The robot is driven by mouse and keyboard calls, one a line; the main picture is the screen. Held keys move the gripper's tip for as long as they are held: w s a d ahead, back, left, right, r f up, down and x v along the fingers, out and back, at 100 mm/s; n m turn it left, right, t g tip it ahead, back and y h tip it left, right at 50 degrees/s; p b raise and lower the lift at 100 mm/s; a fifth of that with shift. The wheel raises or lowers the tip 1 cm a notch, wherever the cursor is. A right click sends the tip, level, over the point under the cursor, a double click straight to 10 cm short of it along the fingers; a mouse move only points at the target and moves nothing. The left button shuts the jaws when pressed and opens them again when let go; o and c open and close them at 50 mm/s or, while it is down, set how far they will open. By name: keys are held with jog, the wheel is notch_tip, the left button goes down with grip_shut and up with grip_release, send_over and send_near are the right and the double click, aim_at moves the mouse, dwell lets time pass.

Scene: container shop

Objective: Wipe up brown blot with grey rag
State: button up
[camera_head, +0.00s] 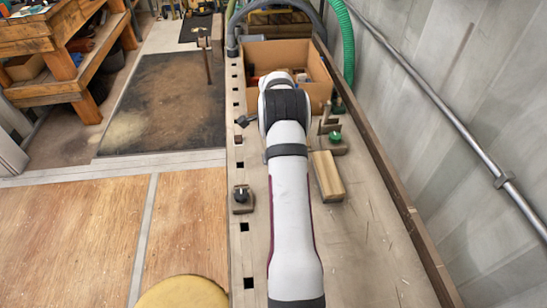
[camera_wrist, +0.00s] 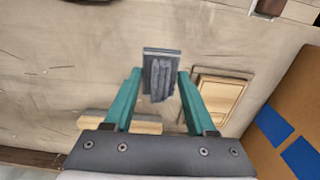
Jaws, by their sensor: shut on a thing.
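The grey rag (camera_wrist: 161,73) is a small, dark grey folded piece in the wrist view. My gripper (camera_wrist: 157,80) has its two teal fingers on either side of the rag and is shut on it, over the pale workbench (camera_wrist: 60,60). In the head view my own arm hides the gripper and the rag. I cannot make out a brown blot for certain in either view; part of the bench is hidden behind my arm.
A cardboard box (camera_head: 318,92) with things in it stands at the bench's far end; its side (camera_wrist: 290,110) is close on the right in the wrist view. A wooden block (camera_head: 327,176) lies right of my arm. A small clamp-like item (camera_head: 242,198) sits at the left edge.

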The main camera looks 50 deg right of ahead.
jog(key=shift+r, duration=1.45)
jog(key=shift+w+a+r, duration=0.1)
jog(key=shift+a+r, duration=0.05)
jog(key=w+a+r+n, duration=0.2)
jog(key=a+r+n, duration=0.35)
jog(key=a, duration=0.35)
jog(key=w+a+r+n, duration=0.2)
jog(key=a+r+n, duration=0.4)
jog(key=a, duration=0.4)
jog(key=w+a+r+n, duration=0.2)
jog(key=a+r+n, duration=0.2)
jog(key=a+n, duration=0.4)
jog(key=s+a+r+n, duration=0.2)
jog(key=a+n, duration=0.1)
jog(key=a, duration=0.3)
jog(key=s+a+r+n, duration=0.2)
jog(key=s+a+n, duration=0.1)
jog(key=a, duration=0.3)
jog(key=shift+s+a+r+n, duration=0.15)
jog(key=shift+s+r+n, duration=0.2)
jog(key=shift+n, duration=0.2)
